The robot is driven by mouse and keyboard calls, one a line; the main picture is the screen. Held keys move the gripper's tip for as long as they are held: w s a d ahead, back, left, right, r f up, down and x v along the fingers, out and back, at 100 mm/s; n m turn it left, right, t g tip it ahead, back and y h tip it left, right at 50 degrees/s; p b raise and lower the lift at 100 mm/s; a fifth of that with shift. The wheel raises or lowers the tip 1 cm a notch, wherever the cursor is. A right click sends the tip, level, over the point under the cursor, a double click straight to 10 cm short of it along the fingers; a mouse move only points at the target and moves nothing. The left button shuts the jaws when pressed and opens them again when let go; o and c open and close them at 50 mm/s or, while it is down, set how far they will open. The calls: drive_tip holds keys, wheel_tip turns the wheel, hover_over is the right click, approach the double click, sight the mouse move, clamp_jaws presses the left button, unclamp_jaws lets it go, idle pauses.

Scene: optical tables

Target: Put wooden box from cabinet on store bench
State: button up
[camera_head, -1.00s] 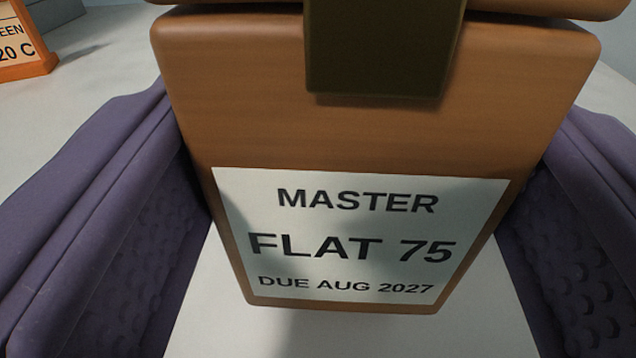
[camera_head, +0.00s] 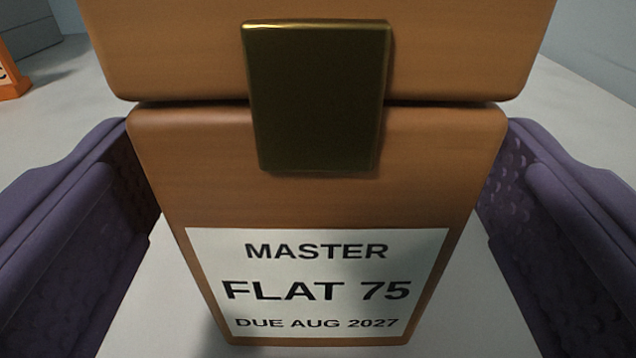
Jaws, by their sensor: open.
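A wooden box (camera_head: 210,195) stands upright in front of the camera, with its lid closed. A dark brass clasp (camera_head: 318,100) spans the seam between lid and body. A white label (camera_head: 318,282) on its front reads MASTER, FLAT 75, DUE AUG 2027. My gripper (camera_head: 318,205) is open, with one purple padded finger on each side of the box. Gaps show between the fingers and the box sides. The box's top and back are out of view. I cannot tell the cabinet or the store bench from this view.
An orange object (camera_head: 14,85) stands at the far left, cut off by the frame edge. A grey block-like shape (camera_head: 30,25) is behind it at the upper left.

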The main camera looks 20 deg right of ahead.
drive_tip(key=p+v, duration=0.2)
drive_tip(key=v, duration=0.9)
drive_tip(key=shift+s+p, duration=0.25)
drive_tip(key=shift+p, duration=0.05)
drive_tip(key=shift+s+a, duration=0.1)
drive_tip(key=shift+a, duration=0.1)
